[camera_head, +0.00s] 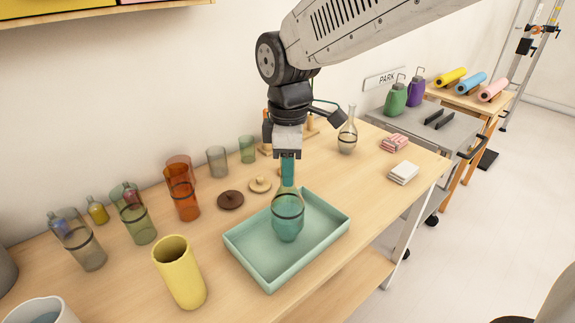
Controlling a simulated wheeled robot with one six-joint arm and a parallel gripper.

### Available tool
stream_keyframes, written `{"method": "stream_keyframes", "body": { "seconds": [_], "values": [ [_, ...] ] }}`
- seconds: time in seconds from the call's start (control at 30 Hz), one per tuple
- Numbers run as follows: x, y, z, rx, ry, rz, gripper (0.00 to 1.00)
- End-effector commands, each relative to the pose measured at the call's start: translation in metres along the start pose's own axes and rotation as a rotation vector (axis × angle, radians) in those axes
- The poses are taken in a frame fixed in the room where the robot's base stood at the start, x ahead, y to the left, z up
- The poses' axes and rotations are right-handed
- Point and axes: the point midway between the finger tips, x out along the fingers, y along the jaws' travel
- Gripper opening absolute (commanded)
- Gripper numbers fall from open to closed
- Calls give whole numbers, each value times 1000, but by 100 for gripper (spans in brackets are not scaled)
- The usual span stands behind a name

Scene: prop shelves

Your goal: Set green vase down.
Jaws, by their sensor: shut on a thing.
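The green vase (288,222) is a teal-green, see-through bottle shape with a narrow neck, a round body and a dark band. It is upright. My gripper (288,157) is shut on the top of its neck from above. The vase's lower body shows against the inside of a pale green tray (262,277) on the wooden table. I cannot tell whether its base touches the tray floor. The fingertips partly hide the vase's top.
A yellow vase (180,273) stands left of the tray. Orange (183,193) and green (137,218) glass vessels line the wall side. A clear bottle (347,135) stands behind right. Folded white cloths (404,172) lie right. Bare tabletop (375,205) lies right of the tray.

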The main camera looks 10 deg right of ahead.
Motion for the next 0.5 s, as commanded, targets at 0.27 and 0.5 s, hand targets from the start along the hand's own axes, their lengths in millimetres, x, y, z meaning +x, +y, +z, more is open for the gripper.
{"method": "stream_keyframes", "body": {
  "seconds": [0.27, 0.5],
  "values": [
    [1, 0, 0, 0, 1, 2, 0],
    [3, 0, 0, 1, 1, 1, 53]
  ]
}}
